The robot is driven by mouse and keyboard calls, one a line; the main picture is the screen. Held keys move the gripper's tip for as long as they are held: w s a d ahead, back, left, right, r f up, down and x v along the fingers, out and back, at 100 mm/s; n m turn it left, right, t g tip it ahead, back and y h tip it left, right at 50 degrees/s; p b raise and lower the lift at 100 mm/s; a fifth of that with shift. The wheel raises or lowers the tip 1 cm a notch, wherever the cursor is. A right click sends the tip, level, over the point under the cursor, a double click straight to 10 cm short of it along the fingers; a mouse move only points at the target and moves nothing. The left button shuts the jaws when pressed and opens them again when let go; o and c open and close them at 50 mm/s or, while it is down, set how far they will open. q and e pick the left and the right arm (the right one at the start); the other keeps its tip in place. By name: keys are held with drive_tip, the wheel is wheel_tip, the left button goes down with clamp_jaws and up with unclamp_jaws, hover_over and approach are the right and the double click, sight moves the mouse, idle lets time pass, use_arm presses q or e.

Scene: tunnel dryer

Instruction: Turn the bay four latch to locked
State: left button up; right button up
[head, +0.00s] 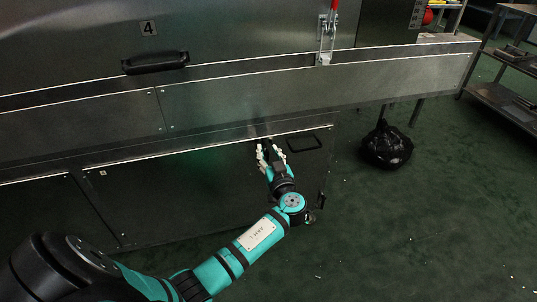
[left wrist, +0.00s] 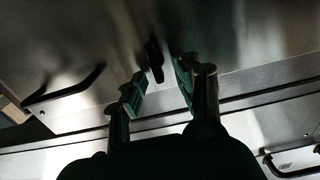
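My left gripper (head: 270,149) is at the top of the dryer's lower panel (head: 200,180), its fingers apart. In the left wrist view, a small black elongated latch (left wrist: 154,60) stands on the metal panel, just beyond and between the open fingertips (left wrist: 158,84). The fingers do not seem to touch it. In the head view the latch is hidden or too dark to make out by the gripper. The number 4 label (head: 148,28) is on the upper door, above a black handle (head: 155,62). My right gripper is not in view.
A black pull handle (head: 304,143) is right of the gripper on the lower panel, and shows in the left wrist view (left wrist: 65,86). A red-handled toggle clamp (head: 327,42) stands above. A black bag (head: 386,146) lies on the green floor. Shelving (head: 505,100) is at right.

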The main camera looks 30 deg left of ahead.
use_arm(q)
clamp_jaws()
